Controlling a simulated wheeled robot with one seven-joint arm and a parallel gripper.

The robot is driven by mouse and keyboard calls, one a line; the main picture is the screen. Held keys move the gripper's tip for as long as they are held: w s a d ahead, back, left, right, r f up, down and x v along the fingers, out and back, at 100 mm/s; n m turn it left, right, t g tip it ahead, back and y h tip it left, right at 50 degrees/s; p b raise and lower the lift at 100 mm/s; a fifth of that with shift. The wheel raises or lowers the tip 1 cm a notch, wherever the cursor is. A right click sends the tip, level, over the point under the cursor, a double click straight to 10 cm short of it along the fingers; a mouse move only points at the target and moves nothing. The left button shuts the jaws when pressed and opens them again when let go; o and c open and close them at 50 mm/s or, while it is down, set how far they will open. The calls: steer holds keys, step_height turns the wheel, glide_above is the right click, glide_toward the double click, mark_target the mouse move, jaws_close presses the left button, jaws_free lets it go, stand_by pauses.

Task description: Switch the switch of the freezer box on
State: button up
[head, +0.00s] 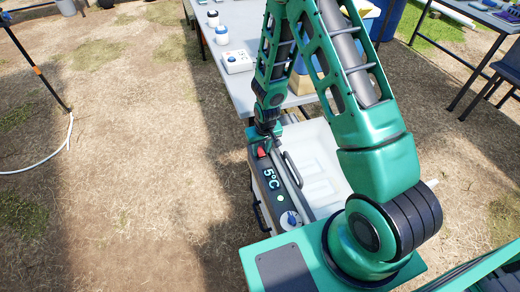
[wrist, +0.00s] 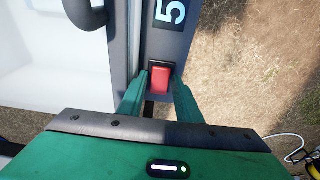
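The freezer box (head: 322,170) is a white chest with a dark control panel along its left edge in the head view. The panel carries a "5°C" display (head: 271,178), a lit green light (head: 281,198) and a round knob (head: 290,219). The red switch (head: 261,153) sits at the panel's far end; it also shows in the wrist view (wrist: 160,79). My gripper (wrist: 160,90) is over that end of the panel, its two green fingers apart on either side of the red switch. Nothing is held between them. Whether the fingers touch the switch I cannot tell.
A grey table (head: 240,85) with a white device (head: 237,61) and small bottles stands just beyond the box. A pole (head: 40,73) and a white hose (head: 60,148) are at the left. Bare ground left of the box is clear.

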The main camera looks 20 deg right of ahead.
steer(key=shift+r, duration=0.1)
step_height(320, 180, up, 10)
steer(key=s, duration=0.2)
steer(key=shift+r, duration=0.15)
stand_by(0.3)
stand_by(0.4)
